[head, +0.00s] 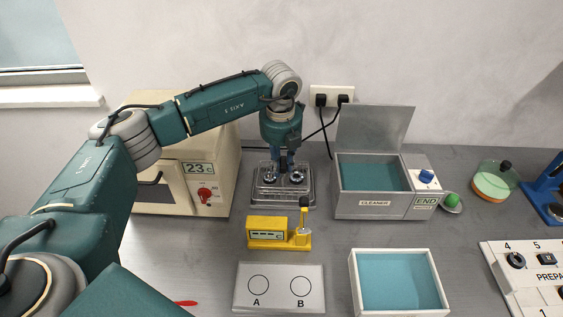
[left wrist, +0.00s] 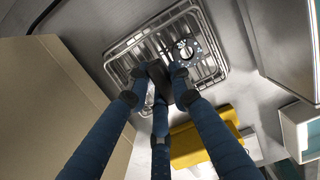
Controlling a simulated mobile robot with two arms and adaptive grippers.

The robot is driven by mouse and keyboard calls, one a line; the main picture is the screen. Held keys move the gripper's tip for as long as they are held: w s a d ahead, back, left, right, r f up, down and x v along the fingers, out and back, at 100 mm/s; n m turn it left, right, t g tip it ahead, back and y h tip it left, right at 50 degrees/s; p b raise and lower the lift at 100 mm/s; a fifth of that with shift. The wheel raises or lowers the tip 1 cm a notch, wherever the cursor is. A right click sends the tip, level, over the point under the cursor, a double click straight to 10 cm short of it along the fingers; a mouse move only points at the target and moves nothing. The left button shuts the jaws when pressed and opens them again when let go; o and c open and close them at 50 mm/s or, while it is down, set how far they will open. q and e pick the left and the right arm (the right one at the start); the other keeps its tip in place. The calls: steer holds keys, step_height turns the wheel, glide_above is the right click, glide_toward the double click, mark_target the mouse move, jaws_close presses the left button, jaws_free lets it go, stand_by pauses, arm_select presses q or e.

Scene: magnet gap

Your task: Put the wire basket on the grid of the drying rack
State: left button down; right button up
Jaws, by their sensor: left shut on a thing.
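The wire basket (head: 283,183) is at the back middle of the table, at the drying rack (head: 283,203); it also shows in the left wrist view (left wrist: 212,32). Round metal parts sit in it, one on each side of my gripper in the head view. My left gripper (head: 283,166) points down over the middle of the basket and is shut on its dark handle, between the fingertips in the left wrist view (left wrist: 160,80). The basket is level over the rack's grid; I cannot tell whether it touches. The fingers hide its middle. My right gripper is not in view.
A beige oven (head: 185,170) stands close left of the rack, and the cleaner (head: 375,205) with its lid up close right. A yellow device (head: 272,238) stands in front. The A/B plate (head: 279,290) and a white tray (head: 353,280) lie nearer.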

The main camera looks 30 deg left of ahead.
arm_select(q)
steer(key=shift+f, duration=0.1)
steer(key=c, duration=2)
jaws_free()
steer(key=shift+f, duration=0.15)
steer(key=o, duration=0.5)
steer(key=shift+c, duration=0.2)
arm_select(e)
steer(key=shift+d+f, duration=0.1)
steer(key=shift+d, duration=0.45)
